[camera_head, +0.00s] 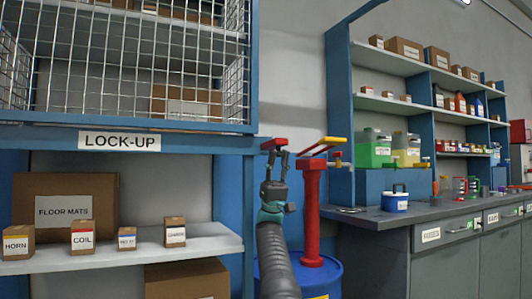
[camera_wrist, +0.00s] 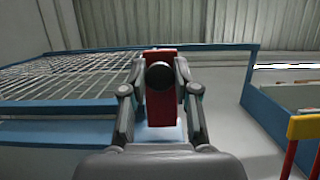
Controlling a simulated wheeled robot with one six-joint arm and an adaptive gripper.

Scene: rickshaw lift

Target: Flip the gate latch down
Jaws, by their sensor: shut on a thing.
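The gate latch appears to be the red piece (camera_head: 272,143) by the right edge of the blue lock-up frame in the head view. In the wrist view the red latch (camera_wrist: 160,106) has a dark round end and stands between my fingers. My gripper (camera_head: 278,157) points up just below it in the head view. In the wrist view my gripper (camera_wrist: 160,84) is shut on the red latch, one finger on each side. The latch's mount is hidden. The wire mesh gate (camera_head: 120,60) of the lock-up is above and to the left.
A red post with a yellow and red top (camera_head: 312,200) stands on a blue drum (camera_head: 326,276), close to the right of my arm. A shelf (camera_head: 130,257) with boxes is at lower left. A grey workbench (camera_head: 395,228) is on the right.

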